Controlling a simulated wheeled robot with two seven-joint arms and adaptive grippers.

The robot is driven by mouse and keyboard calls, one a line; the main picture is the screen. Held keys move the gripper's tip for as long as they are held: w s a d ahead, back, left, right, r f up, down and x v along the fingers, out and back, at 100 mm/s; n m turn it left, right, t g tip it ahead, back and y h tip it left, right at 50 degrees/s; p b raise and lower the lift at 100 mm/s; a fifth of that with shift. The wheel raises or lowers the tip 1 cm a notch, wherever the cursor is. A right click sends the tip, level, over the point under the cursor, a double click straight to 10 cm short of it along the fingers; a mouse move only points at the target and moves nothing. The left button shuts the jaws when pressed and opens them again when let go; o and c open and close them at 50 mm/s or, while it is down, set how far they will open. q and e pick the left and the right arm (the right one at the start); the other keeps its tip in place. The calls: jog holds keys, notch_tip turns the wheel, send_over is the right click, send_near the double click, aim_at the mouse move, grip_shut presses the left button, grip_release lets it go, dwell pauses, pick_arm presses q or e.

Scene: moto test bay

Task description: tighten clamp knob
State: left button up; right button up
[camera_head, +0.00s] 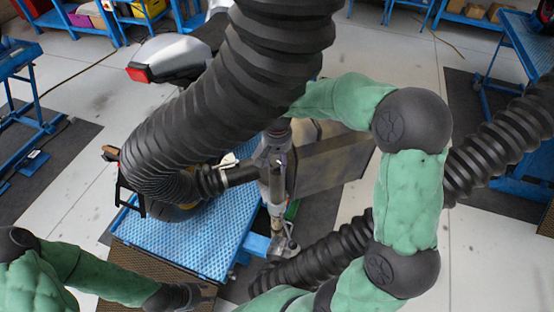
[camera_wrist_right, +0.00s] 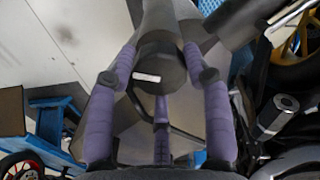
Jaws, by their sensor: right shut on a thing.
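The clamp knob (camera_wrist_right: 160,78) is a dark round piece with a white mark, seen in the right wrist view. My right gripper (camera_wrist_right: 160,52) has its purple fingers closed around the knob, one on each side and one below. My left gripper (camera_head: 190,296) is at the bottom left of the head view, apart from the work. Its fingers are dark and too small to tell whether they are open.
A motorcycle's pale tail with a red light (camera_head: 139,73) is behind. A second ribbed hose (camera_head: 500,135) crosses at right. Blue benches stand around; floor is open at left.

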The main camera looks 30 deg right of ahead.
aim_at(277, 161)
jog(key=o, duration=1.2)
jog(key=shift+s+a+f, duration=0.1)
jog(key=shift+s+f, duration=0.1)
jog(key=shift+c, duration=0.2)
jog(key=shift+w+r, duration=0.1)
jog(key=shift+r, duration=0.1)
jog(key=shift+r, duration=0.25)
notch_tip(277, 161, up, 11)
jog(key=shift+r, duration=0.2)
jog(key=shift+f, duration=0.1)
